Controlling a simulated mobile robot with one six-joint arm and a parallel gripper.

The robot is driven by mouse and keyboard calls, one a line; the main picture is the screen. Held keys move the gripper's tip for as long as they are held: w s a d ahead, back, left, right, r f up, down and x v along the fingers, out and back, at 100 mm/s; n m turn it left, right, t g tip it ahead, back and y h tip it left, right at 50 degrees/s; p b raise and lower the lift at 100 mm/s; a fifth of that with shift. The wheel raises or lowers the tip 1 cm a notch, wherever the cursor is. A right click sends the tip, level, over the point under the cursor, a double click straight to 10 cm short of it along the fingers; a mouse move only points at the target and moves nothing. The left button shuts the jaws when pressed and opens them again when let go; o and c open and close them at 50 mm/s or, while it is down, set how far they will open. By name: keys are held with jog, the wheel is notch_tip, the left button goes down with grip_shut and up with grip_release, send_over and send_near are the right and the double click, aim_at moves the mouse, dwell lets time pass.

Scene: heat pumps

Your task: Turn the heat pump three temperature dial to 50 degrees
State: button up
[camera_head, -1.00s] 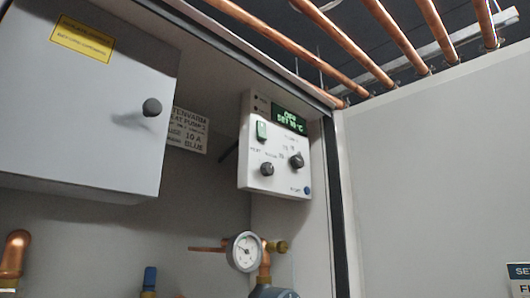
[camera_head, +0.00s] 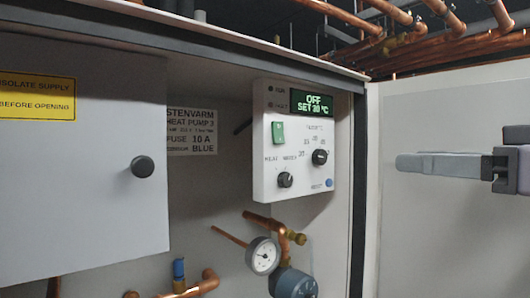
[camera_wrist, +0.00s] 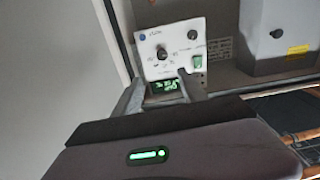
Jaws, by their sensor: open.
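The heat pump three control panel (camera_head: 262,165) is a white box inside the open cabinet. Its dark temperature dial (camera_head: 320,157) sits right of centre with a number scale around it; its exact setting is too small to read. The green display (camera_head: 299,103) reads OFF and a SET temperature whose digits are unclear. My gripper (camera_head: 400,163) is at the right, pointing left, apart from the panel. In the wrist view my gripper (camera_wrist: 160,76) is open and empty, with the panel upside down beyond it and the temperature dial (camera_wrist: 162,53) ahead between the fingers.
A second knob (camera_head: 285,180) and a green switch (camera_head: 278,132) share the panel. A HEAT PUMP 3 label (camera_head: 191,131) is behind. A grey box (camera_head: 75,190) with a round knob stands left. A gauge (camera_head: 263,256) and copper pipes are below. A pale panel (camera_head: 425,235) is at right.

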aim_at(324, 158)
jog(key=p+x, duration=0.1)
jog(key=x, duration=0.6)
jog(key=p+x, duration=0.2)
jog(key=x, duration=0.6)
jog(key=shift+s+a+p, duration=0.2)
jog(key=shift+a+p, duration=0.1)
jog(key=shift+a, duration=0.05)
jog(key=shift+w+a+f, duration=0.15)
jog(key=shift+w, duration=0.3)
jog(key=shift+s, duration=0.1)
grip_shut()
